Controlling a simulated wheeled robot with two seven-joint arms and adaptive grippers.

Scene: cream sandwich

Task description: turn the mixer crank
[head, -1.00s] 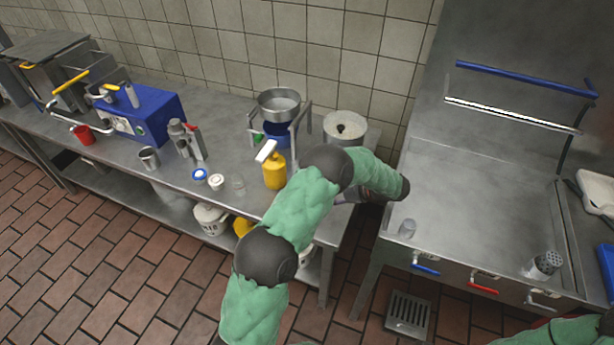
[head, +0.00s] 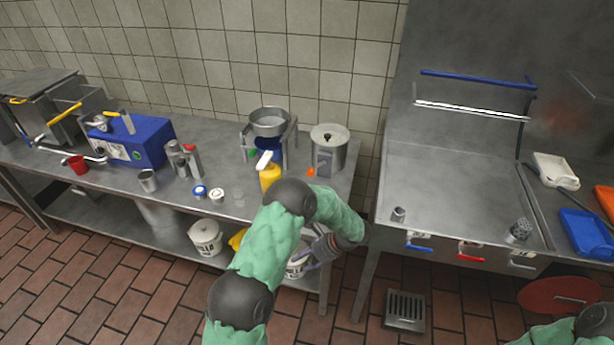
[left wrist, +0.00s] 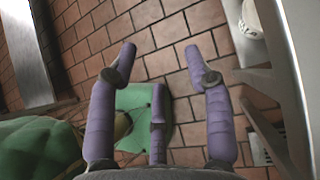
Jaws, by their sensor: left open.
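A lidded silver pot (head: 329,137) stands at the right end of the left steel counter. It has a grey box on its front and a small orange part beside it. A blue machine (head: 140,145) stands farther left, with yellow levers and a bent metal rod on its left side. I cannot tell which part is the mixer crank. My left gripper (head: 322,252) is below the counter's front edge, in front of the lidded pot. In the left wrist view, its purple fingers (left wrist: 160,56) are spread with nothing between them. My right gripper is out of view.
A yellow bottle (head: 270,175), a metal bowl on a stand (head: 269,122) and small cups occupy the counter (head: 225,180). White buckets (head: 205,236) sit on its lower shelf. A steel station with coloured handles stands right, across a gap.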

